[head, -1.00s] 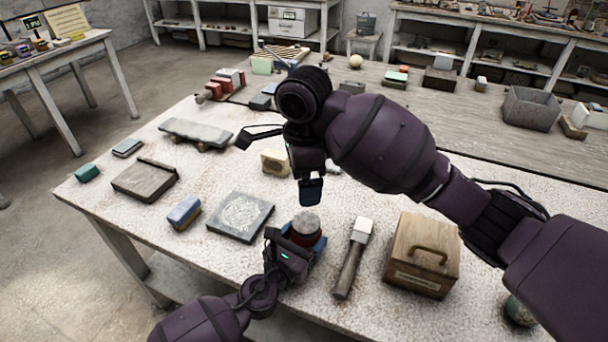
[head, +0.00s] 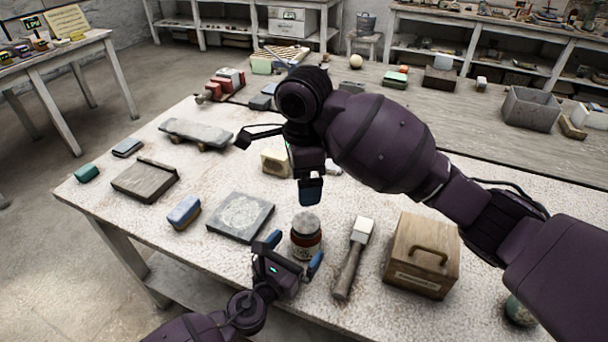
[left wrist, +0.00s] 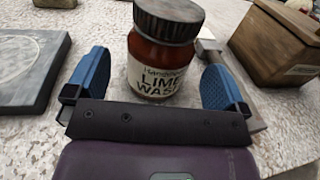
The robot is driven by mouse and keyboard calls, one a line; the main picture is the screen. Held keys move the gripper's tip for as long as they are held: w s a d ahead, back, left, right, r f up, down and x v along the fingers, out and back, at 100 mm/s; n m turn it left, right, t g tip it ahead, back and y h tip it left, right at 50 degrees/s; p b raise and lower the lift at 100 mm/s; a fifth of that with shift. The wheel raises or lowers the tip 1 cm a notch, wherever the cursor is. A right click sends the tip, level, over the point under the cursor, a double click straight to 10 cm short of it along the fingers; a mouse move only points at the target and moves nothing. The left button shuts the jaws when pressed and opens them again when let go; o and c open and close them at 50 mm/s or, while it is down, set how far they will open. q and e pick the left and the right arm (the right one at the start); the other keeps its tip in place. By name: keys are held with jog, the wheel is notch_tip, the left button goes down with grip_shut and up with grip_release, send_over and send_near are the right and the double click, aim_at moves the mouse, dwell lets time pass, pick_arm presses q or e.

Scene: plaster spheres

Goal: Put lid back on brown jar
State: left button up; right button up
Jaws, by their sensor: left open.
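The brown jar (head: 306,246) stands upright on the near part of the pale table. It also shows in the left wrist view (left wrist: 160,70), with a "Lime Wash" label. A dark, worn lid (left wrist: 168,18) sits on top of the jar and looks level; it shows greyish in the head view (head: 306,221). My left gripper (head: 294,251) is open and empty, its blue fingers spread on the near side of the jar, apart from it. My right gripper (head: 311,190) hangs above the table behind the jar, holding nothing visible; its finger gap is hidden.
A mallet (head: 350,258) and a wooden box with a handle (head: 422,255) stand right of the jar. A carved grey slab (head: 240,217) and a blue block (head: 184,212) lie to its left. A pale block (head: 275,162) sits farther back. Bare table lies in front of the slab.

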pick_arm(q)
jog(key=v, duration=0.7)
jog(key=shift+b, duration=0.3)
jog(key=shift+s+a, duration=0.15)
